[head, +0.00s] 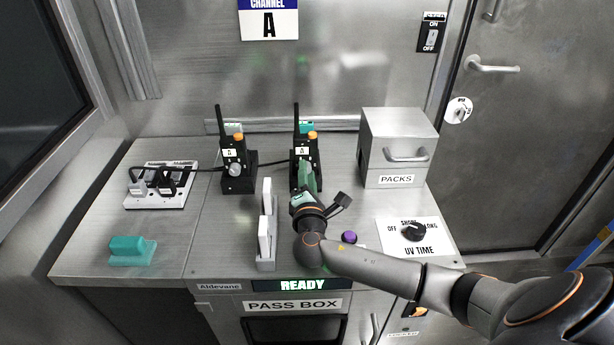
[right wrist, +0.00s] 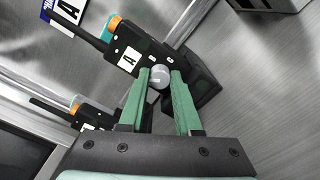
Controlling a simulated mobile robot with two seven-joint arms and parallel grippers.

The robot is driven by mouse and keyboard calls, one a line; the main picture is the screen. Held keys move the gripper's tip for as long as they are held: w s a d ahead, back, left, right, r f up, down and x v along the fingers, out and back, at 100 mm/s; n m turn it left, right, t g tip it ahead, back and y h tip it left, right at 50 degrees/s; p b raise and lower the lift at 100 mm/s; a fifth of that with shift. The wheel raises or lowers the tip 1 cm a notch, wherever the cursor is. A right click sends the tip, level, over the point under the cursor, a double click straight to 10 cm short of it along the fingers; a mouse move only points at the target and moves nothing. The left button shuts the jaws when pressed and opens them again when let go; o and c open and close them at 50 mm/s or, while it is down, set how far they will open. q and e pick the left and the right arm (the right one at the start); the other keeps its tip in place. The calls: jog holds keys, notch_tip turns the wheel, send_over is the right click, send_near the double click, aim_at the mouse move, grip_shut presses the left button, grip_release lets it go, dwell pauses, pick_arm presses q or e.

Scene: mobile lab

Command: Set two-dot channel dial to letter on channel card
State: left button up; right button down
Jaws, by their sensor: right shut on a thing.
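The channel card (head: 268,22) on the back wall reads A; part of it shows in the right wrist view (right wrist: 66,10). Two black radios with antennas and orange knobs stand upright on the counter: a left radio (head: 236,165) with its grey dial (head: 235,170) uncovered, and a right radio (head: 298,152). My right gripper (head: 307,180) is at the right radio's front. In the right wrist view its green fingers (right wrist: 161,75) are shut on the grey channel dial (right wrist: 159,77). Dot marks are too small to count surely.
A grey PACKS box (head: 399,150) stands right of the radios. A white upright rack (head: 266,235) is close left of my right arm. A socket strip (head: 160,187), teal block (head: 131,250), purple button (head: 349,237) and UV TIME dial (head: 414,232) are also on the counter.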

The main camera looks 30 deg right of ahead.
dwell(0.3)
pick_arm(q)
jog(key=shift+d, duration=0.1)
pick_arm(e)
jog(key=c, duration=1)
grip_release()
jog(key=o, duration=0.3)
pick_arm(q)
jog(key=shift+s+f, duration=0.2)
pick_arm(e)
jog(key=shift+o, duration=0.5)
pick_arm(q)
jog(key=shift+s, duration=0.1)
